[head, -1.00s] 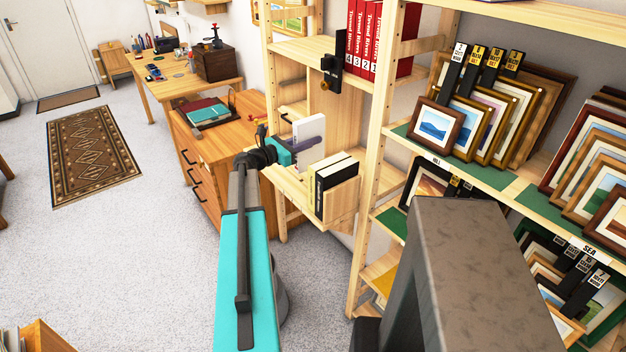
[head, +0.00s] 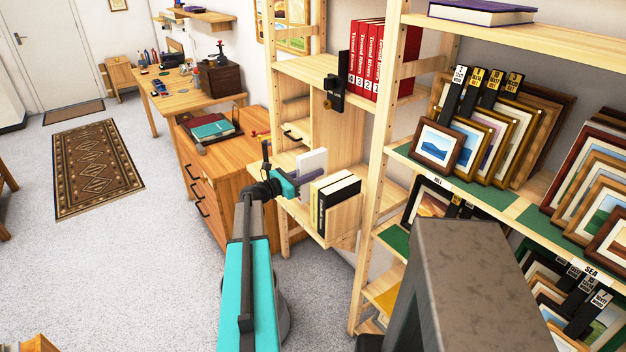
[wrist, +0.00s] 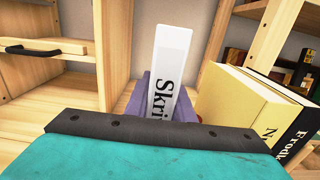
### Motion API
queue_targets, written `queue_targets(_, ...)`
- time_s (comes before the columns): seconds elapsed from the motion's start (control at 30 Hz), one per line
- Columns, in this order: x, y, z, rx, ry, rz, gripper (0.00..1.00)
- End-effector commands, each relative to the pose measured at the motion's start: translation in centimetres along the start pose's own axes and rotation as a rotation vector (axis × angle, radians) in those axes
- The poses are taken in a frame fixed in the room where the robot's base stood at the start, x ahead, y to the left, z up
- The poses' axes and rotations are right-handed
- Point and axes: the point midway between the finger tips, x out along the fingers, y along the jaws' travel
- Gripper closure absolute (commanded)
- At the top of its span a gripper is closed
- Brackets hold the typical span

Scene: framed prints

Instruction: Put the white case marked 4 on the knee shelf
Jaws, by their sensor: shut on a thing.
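A white case (head: 312,164) stands upright in my gripper (head: 312,186), and it also shows in the wrist view (wrist: 172,65). My gripper's purple-grey fingers (wrist: 172,104) are shut on its lower part, one on each side. Its spine reads "Skri" in black; the rest of the lettering is hidden, and I see no 4. The case is over the low wooden shelf (head: 298,213), left of a yellow and a black book (head: 334,200). I cannot tell whether its base touches the shelf.
The two books, also in the wrist view (wrist: 255,110), stand close right of my gripper. A wooden upright (wrist: 108,50) rises behind on the left. Red binders (head: 376,65) and a black bracket (head: 337,85) are above. An orange drawer cabinet (head: 215,165) stands left.

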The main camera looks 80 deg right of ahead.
Motion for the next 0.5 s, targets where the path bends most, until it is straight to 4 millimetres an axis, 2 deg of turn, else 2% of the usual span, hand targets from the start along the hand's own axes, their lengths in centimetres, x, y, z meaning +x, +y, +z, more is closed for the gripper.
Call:
queue_targets(0.3, 0.0, 0.1, -2.8, -0.002, -0.001, 0.000, 1.00)
queue_targets(0.5, 0.0, 0.0, -3.5, -0.001, -0.001, 0.000, 1.00)
